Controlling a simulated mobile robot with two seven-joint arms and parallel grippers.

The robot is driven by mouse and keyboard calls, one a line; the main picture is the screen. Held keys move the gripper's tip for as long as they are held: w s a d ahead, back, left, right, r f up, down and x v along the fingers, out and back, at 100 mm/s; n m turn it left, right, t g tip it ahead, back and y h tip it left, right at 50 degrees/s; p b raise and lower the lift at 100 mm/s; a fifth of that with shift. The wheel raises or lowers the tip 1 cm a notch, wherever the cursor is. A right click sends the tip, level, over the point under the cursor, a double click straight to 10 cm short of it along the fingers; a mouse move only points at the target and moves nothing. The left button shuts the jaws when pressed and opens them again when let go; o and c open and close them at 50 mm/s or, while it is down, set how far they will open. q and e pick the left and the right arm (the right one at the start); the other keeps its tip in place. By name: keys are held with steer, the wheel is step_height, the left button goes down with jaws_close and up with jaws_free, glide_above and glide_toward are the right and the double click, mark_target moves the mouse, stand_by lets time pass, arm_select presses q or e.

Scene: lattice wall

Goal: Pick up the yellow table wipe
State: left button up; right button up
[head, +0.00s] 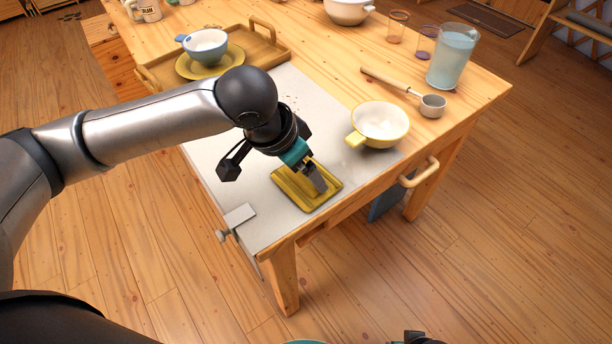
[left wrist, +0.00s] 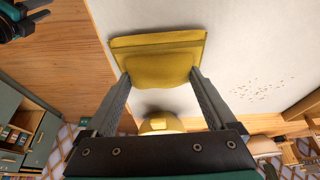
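The yellow table wipe (head: 292,186) lies on the light sheet near the table's front corner. It also shows in the left wrist view (left wrist: 158,50), ahead of and partly between the fingertips. My left gripper (head: 316,181) is low over the wipe, and its fingers hide part of it. In the left wrist view my left gripper (left wrist: 160,75) has its fingers wide apart; whether they touch the wipe's edges is not clear. Only a dark bit of my right gripper (head: 418,338) shows at the bottom edge, its fingers not readable.
A yellow-and-white bowl (head: 380,124) stands right of the wipe. A metal scoop (head: 432,106) and a pitcher (head: 452,58) are farther right. A wooden tray (head: 268,38) with a yellow plate and blue cup is at the back. A clamp (head: 238,216) grips the near edge. Crumbs (left wrist: 262,88) dot the sheet.

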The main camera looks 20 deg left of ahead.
arm_select(q)
steer(key=c, duration=0.9)
steer(key=shift+r, duration=0.15)
steer(key=shift+c, duration=0.2)
